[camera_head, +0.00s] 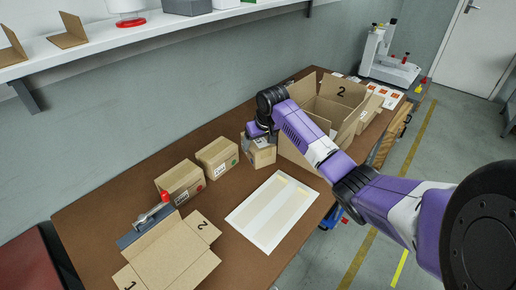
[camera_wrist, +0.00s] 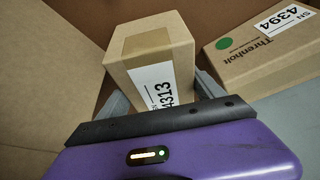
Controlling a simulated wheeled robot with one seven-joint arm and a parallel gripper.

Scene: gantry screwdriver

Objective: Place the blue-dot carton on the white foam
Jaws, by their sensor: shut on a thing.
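My gripper (camera_head: 262,137) is shut on a brown carton (camera_head: 262,156) between the large open box and a green-dot carton. In the wrist view my gripper (camera_wrist: 161,95) has a finger on either side of this carton (camera_wrist: 146,40), whose label reads 4313. No dot shows on its visible faces, so I cannot tell its colour. Whether it touches the table is unclear. The white foam (camera_head: 272,210) lies flat and empty on the table, in front of and below the carton in the head view.
The green-dot carton (camera_head: 217,156) stands just left of the held one; a red-dot carton (camera_head: 180,183) is farther left. The large open box (camera_head: 318,105) stands close on the right.

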